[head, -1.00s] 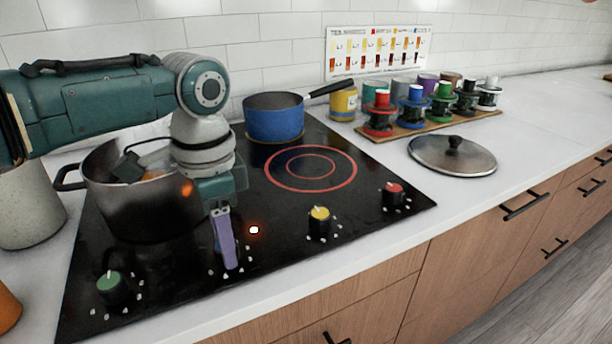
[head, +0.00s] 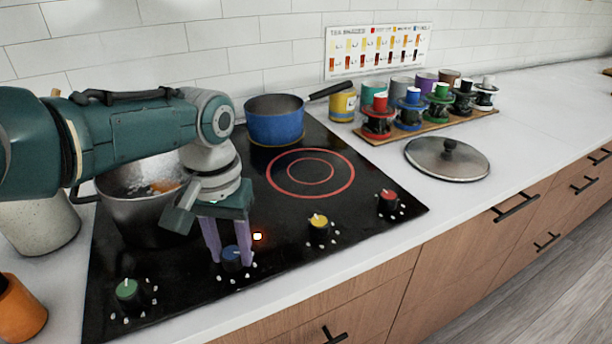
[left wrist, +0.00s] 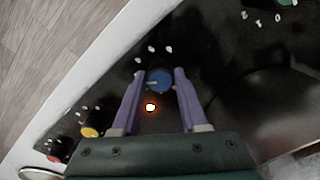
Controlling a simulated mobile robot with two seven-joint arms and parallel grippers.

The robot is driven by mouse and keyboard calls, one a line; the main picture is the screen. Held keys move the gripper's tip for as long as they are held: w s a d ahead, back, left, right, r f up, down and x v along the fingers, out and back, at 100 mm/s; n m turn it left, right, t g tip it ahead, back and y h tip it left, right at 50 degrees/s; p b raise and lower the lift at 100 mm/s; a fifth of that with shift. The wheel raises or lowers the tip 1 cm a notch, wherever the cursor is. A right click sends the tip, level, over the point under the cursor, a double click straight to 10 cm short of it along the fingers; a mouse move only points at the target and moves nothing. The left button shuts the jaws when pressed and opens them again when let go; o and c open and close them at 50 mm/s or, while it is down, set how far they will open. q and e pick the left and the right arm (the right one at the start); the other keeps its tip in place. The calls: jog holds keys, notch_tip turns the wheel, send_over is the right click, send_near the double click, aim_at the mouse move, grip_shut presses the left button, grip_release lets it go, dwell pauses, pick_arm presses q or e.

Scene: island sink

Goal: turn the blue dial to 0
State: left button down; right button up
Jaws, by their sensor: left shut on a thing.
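The blue dial (head: 231,254) is on the front of the black cooktop (head: 285,235), between the green and yellow dials. My left gripper (head: 232,263) points down over it, with one purple finger on each side, shut on the dial. In the left wrist view the blue dial (left wrist: 158,80) sits between the two fingertips (left wrist: 160,72), with a pale pointer line on its top. White marks lie around the dial. A small orange light glows beside it (head: 257,236). My right gripper is not in view.
A green dial (head: 127,290), yellow dial (head: 319,228) and red dial (head: 389,203) stand along the cooktop's front. A blue pan (head: 274,127) is at the back, near a red-ringed burner (head: 311,172).

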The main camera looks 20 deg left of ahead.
pick_arm(q)
jog(key=n+p, duration=0.1)
jog(key=n, duration=1.1)
jog(key=shift+n, duration=0.4)
jog(key=n, duration=1.2)
jog(key=shift+c, duration=2.2)
grip_release()
